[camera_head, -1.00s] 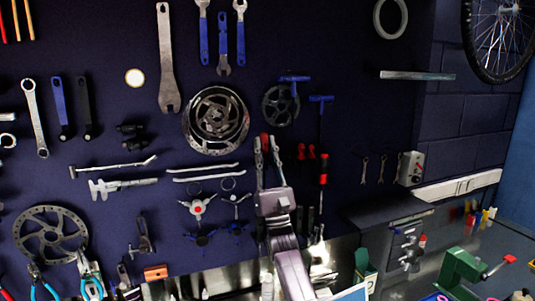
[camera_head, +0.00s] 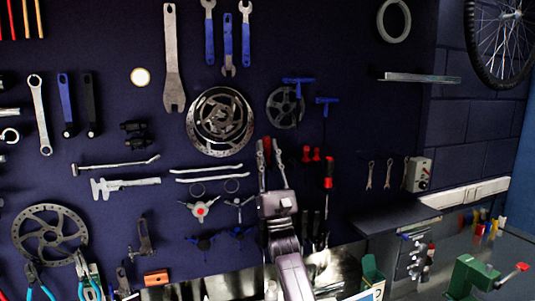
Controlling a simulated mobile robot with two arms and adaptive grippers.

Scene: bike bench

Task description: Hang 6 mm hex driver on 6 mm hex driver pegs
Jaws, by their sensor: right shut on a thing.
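My right gripper (camera_head: 268,148) is up in front of the dark tool wall, its fingers pointing up. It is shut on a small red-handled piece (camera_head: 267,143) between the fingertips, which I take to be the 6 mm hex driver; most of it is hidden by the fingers. To its right, a long driver with a red and black handle (camera_head: 328,172) hangs beside two short red handle ends (camera_head: 311,154). The 6 mm pegs cannot be told apart from the dark wall. My left gripper is not in view.
Two blue T-handle tools (camera_head: 327,100) (camera_head: 298,81) hang above right of my gripper, by a dark chainring (camera_head: 284,107). A brake disc (camera_head: 220,121) hangs to the left. Below right are a bench (camera_head: 400,212) and a green vise (camera_head: 472,277).

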